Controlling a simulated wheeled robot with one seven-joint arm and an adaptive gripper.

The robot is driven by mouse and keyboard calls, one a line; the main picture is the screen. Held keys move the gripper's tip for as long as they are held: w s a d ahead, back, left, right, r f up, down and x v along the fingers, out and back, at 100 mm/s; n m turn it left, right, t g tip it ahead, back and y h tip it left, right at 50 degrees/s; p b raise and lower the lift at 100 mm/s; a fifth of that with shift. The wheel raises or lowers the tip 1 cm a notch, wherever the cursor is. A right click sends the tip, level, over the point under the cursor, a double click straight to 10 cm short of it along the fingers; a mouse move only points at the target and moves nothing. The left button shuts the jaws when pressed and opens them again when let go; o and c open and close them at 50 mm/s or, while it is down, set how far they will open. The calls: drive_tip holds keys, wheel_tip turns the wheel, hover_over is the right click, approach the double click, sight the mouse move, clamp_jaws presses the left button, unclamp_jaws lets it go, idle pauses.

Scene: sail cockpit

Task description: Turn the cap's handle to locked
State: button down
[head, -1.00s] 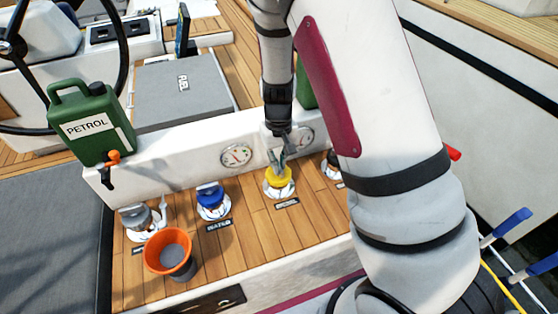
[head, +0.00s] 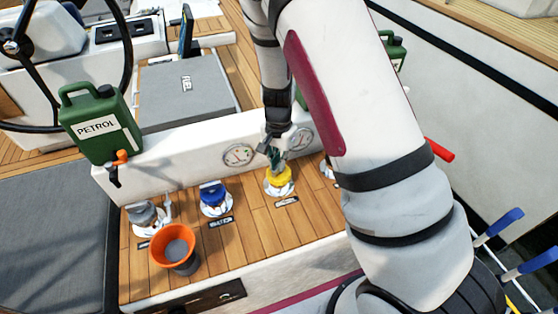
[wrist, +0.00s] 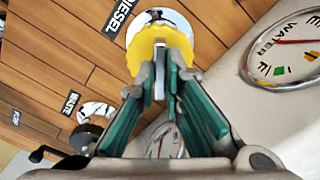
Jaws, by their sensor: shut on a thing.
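The yellow cap (head: 278,182) sits on a round metal deck fitting in the middle of the wooden deck, beside a label that reads DIESEL in the wrist view (wrist: 121,12). My gripper (head: 275,160) is over the cap from above. In the wrist view my gripper (wrist: 160,75) has its two green-padded fingers shut on the cap's upright handle (wrist: 159,82), with the yellow cap (wrist: 146,45) just beyond the fingertips. The fingers hide much of the handle, and I cannot read any locked mark.
A blue cap (head: 214,196) and a grey cap (head: 143,214) sit to the left. An orange funnel or cup (head: 172,246) stands near the deck's front edge. A green petrol can (head: 100,125) stands at the back left. Gauges (head: 238,155) are on the white wall behind.

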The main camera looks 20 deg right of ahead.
drive_tip(key=shift+m, duration=1.6)
drive_tip(key=c, duration=1.7)
unclamp_jaws()
wheel_tip(320, 180, up, 12)
drive_tip(key=shift+r, duration=0.1)
